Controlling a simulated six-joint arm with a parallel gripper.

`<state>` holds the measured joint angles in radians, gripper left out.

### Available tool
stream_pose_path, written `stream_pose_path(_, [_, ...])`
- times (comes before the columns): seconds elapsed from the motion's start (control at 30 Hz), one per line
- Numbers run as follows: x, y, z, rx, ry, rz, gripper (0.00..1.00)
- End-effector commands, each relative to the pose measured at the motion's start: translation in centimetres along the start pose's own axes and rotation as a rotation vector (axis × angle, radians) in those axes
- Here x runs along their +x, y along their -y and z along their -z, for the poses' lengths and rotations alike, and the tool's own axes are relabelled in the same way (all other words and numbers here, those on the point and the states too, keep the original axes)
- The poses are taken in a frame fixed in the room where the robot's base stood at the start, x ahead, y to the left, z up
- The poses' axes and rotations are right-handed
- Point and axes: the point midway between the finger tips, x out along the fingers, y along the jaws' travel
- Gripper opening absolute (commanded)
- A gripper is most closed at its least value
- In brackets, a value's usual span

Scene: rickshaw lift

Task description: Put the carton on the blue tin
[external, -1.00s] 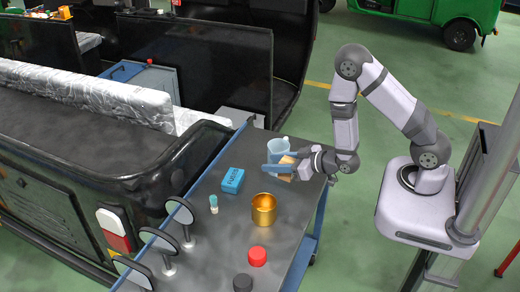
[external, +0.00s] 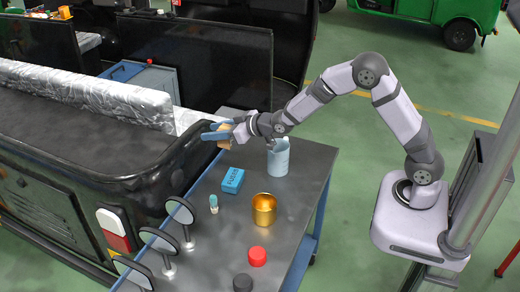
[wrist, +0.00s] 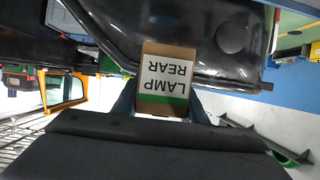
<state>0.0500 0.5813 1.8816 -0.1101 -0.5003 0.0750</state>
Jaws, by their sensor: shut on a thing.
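The carton (wrist: 167,78) is a small brown box with a white and green label reading "LAMP REAR". It also shows as a tan shape in the external view (external: 226,131). My gripper (external: 215,132) is shut on it, with a blue finger on each side, and holds it in the air near the far left edge of the table. The blue tin (external: 232,180), a flat box lettered "FUSES", lies on the table nearer the camera than my gripper. The carton is apart from the tin.
A light-blue jug (external: 278,158) stands right of the tin. A gold can (external: 264,209), a small teal-capped bottle (external: 213,204), red (external: 257,256) and black caps (external: 243,282) and mirrors (external: 181,211) stand on the grey table (external: 210,245). The black vehicle body (external: 110,150) borders it on the left.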

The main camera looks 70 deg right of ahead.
Motion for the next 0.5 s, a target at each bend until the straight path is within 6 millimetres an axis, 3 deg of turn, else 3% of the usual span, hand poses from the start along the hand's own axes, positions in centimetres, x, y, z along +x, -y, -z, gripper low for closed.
stream_pose_path(0.03, [0.1,0.0,-1.3,0.001,0.005,-0.001,0.16])
stream_pose_path(0.17, [0.2,-0.1,-3.0,0.001,0.001,-0.003,0.16])
stream_pose_path(0.5, [0.6,-0.1,-4.6,0.003,0.001,-0.007,0.16])
